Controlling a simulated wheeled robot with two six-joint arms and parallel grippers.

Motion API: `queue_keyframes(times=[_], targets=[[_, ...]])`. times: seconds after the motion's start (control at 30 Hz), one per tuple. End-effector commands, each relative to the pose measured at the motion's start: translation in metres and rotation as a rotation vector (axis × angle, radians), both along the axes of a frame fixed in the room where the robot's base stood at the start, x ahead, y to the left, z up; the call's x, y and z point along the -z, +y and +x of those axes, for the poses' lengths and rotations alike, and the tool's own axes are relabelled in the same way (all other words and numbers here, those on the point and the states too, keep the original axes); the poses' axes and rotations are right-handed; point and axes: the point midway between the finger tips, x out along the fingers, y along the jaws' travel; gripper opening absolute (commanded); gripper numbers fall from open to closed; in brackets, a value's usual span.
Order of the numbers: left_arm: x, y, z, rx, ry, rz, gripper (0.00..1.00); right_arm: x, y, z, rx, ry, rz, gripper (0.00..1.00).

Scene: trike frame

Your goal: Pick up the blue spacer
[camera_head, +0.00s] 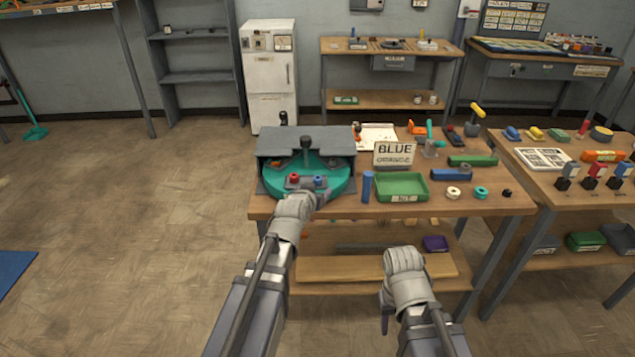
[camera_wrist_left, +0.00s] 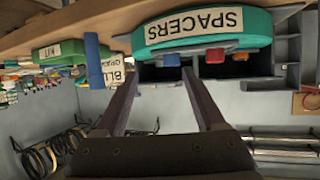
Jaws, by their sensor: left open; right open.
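The blue spacer (camera_head: 319,181) sits at the front of a teal turntable (camera_head: 343,190) with a grey cover, right of a red spacer (camera_head: 293,178). In the upside-down left wrist view, the blue spacer (camera_wrist_left: 171,60) appears between the fingertips, with the red spacer (camera_wrist_left: 214,56) to its right. My left gripper (camera_wrist_left: 160,76) is open and empty, its fingers pointing at the turntable's front. In the head view my left gripper (camera_head: 320,197) is just in front of the turntable and partly hides its edge. My right gripper (camera_head: 386,300) is low in front of the table, open, its fingers barely visible.
A blue post (camera_head: 367,187) and a green kit tray (camera_head: 401,187) stand right of the turntable. A sign (camera_head: 394,154) reading BLUE and ORANGE stands behind the tray. The grey cover (camera_head: 307,142) overhangs the turntable's back. A lower shelf (camera_head: 372,270) lies under the tabletop.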

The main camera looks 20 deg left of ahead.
Motion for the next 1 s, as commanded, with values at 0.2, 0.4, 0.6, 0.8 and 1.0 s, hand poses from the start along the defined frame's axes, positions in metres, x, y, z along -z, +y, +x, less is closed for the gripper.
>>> queue_keyframes(times=[0.2, 0.4, 0.6, 0.8, 1.0], targets=[[-0.009, 0.011, 0.006, -0.020, -0.047, 0.000, 0.71, 0.001, 0.000, 0.000, 0.000, 0.000, 0.000, 0.50], [-0.001, 0.011, 0.021, -0.019, -0.045, 0.000, 0.71, 0.008, 0.000, 0.000, 0.000, 0.000, 0.000, 0.50], [0.002, 0.012, 0.030, -0.019, -0.044, 0.000, 0.71, 0.011, 0.000, 0.000, 0.000, 0.000, 0.000, 0.50], [0.008, 0.015, 0.042, -0.020, -0.043, 0.000, 0.71, 0.016, 0.000, 0.000, 0.000, 0.000, 0.000, 0.50], [0.020, 0.021, 0.069, -0.019, -0.043, 0.000, 0.71, 0.028, 0.000, 0.000, 0.000, 0.000, 0.000, 0.50]])
